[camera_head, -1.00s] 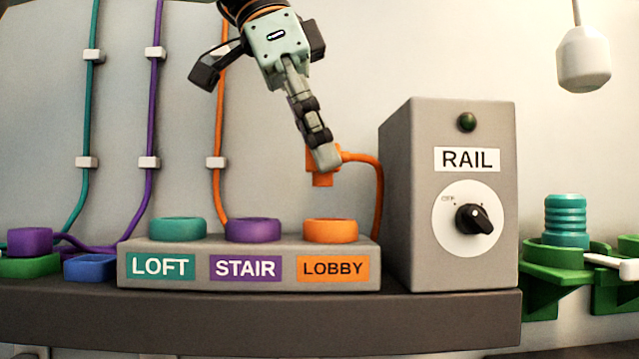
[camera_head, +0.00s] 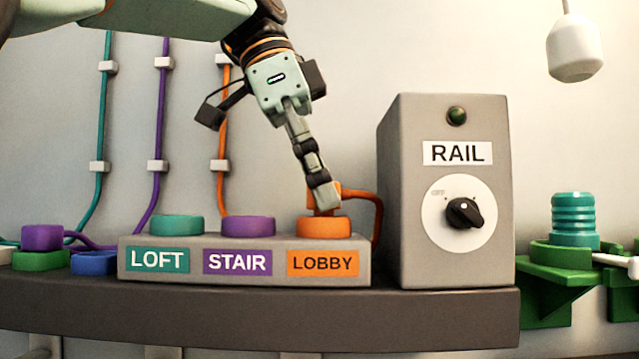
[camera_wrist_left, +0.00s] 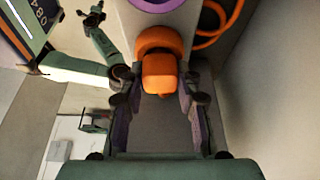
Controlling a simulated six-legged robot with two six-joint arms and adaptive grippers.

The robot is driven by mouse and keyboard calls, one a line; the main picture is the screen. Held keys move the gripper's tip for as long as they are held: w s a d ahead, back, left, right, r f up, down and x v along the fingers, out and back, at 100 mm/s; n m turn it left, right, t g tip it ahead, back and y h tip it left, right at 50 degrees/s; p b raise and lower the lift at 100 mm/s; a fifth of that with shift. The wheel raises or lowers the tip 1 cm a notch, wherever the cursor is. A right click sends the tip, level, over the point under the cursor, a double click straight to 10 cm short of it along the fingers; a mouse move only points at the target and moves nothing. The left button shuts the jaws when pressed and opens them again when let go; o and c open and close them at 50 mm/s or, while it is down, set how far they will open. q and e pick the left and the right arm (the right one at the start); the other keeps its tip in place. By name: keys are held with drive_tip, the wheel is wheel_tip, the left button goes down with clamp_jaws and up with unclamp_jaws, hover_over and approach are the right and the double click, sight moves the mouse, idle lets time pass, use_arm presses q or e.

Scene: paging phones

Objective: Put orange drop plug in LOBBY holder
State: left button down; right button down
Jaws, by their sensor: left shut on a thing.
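The orange drop plug (camera_head: 332,190) is held in my left gripper (camera_head: 324,200), whose fingers are shut on it. It is upright over the orange LOBBY holder ring (camera_head: 323,228). Its lower end meets the ring's top edge in the head view; I cannot tell whether it has entered the opening. In the left wrist view, the plug (camera_wrist_left: 160,76) sits between the fingertips (camera_wrist_left: 160,95), with the orange ring (camera_wrist_left: 158,38) just beyond it. What looks like my right gripper (camera_wrist_left: 92,17) shows small in the left wrist view; its jaws are unclear.
The teal LOFT ring (camera_head: 177,226) and purple STAIR ring (camera_head: 248,227) stand left of LOBBY on the same grey block. The orange cord (camera_head: 376,215) runs close to the RAIL box (camera_head: 445,260) on the right. A white pendant (camera_head: 574,48) hangs at upper right.

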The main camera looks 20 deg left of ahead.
use_arm(q)
drive_tip(key=shift+d+f, duration=0.2)
drive_tip(key=c, duration=1.3)
unclamp_jaws()
drive_tip(key=shift+d+r, duration=0.1)
drive_tip(key=o, duration=0.3)
drive_tip(key=shift+o, duration=0.3)
drive_tip(key=shift+a, duration=0.45)
drive_tip(key=shift+d, duration=0.1)
